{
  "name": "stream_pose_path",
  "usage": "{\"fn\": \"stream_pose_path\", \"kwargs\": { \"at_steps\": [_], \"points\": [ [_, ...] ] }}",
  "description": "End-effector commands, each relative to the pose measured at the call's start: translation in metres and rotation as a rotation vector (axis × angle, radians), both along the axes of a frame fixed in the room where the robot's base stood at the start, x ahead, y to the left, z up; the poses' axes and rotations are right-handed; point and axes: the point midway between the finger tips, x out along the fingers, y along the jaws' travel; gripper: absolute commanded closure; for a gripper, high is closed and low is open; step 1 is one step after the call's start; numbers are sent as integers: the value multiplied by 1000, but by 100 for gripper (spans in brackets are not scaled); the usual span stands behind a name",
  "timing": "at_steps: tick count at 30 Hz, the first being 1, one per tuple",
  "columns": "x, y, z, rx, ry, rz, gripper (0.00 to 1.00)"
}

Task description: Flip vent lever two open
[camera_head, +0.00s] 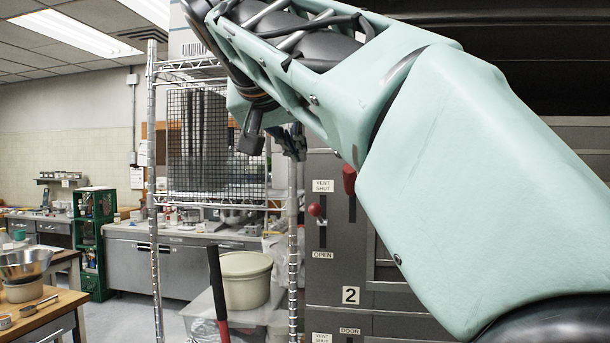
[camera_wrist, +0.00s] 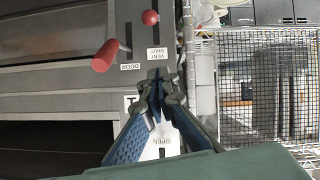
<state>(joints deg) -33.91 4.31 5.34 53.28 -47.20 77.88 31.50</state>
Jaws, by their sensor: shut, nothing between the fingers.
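A vent lever with a red ball knob (camera_head: 316,210) is on the grey oven panel in the head view, nearer its VENT SHUT label (camera_head: 322,186) than its OPEN label (camera_head: 322,255). A plate marked 2 (camera_head: 350,295) is below it. My gripper (camera_head: 293,143) is above this lever and partly hidden by my arm. In the upside-down wrist view my gripper (camera_wrist: 158,82) is shut and empty before the panel. A red ball knob (camera_wrist: 150,17) is beyond its tips, apart from them, near a VENT SHUT label (camera_wrist: 157,53).
A red door handle (camera_head: 349,180) stands out right of the lever; it also shows in the wrist view (camera_wrist: 105,55). A wire rack (camera_head: 155,200) stands close left of the oven. A white tub (camera_head: 245,280) and a black-and-red handle (camera_head: 217,290) are low beside it.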

Motion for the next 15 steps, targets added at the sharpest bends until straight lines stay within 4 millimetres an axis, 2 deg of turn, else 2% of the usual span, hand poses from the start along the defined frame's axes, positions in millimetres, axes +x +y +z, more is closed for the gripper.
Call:
{"fn": "stream_pose_path", "kwargs": {
  "at_steps": [14, 15],
  "points": [
    [83, -22, -43, -1, 4, -4, 100],
    [80, -22, -49, -1, 2, 0, 100]
  ]
}}
